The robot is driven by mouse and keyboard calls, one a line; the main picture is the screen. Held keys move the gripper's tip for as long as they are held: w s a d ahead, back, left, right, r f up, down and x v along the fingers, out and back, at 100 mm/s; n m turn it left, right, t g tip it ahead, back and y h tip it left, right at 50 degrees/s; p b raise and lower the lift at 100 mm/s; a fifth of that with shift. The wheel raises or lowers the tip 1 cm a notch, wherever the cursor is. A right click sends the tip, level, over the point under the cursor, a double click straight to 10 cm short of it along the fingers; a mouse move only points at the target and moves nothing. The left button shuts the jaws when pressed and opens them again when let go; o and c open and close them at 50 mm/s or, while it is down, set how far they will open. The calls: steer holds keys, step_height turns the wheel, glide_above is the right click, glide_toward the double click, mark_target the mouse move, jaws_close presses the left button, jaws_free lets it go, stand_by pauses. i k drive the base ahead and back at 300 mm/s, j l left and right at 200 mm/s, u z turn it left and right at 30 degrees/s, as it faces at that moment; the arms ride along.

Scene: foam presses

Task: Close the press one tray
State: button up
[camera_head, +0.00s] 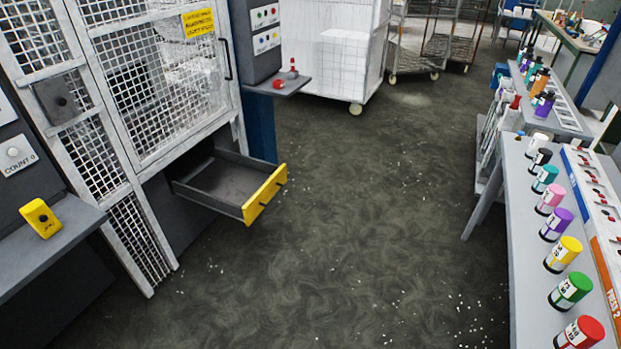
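A grey tray (222,182) with a yellow front (265,194) sticks out like an open drawer, low on the press (160,85) at the left. The press has a white mesh door with a yellow label (198,22) and a dark handle. I cannot read which press number it bears. My gripper and arm do not show in this view.
The dark floor between press and bench is clear apart from scattered white bits. A grey bench (525,200) with several coloured bottles stands at the right. A white cage cart (335,50) stands at the back. A grey shelf (45,240) with a yellow device (40,218) juts out at left.

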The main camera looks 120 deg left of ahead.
mark_target(238, 186)
steer(key=u, duration=4.35)
steer(key=i+j+z, duration=0.15)
steer(key=i+j, duration=0.25)
steer(key=i, duration=0.4)
steer(key=i+j+z, duration=0.15)
steer(key=i+j, duration=0.35)
steer(key=i, duration=0.25)
steer(key=i+j+z, duration=0.15)
steer(key=i+j, duration=0.4)
steer(key=i, duration=0.2)
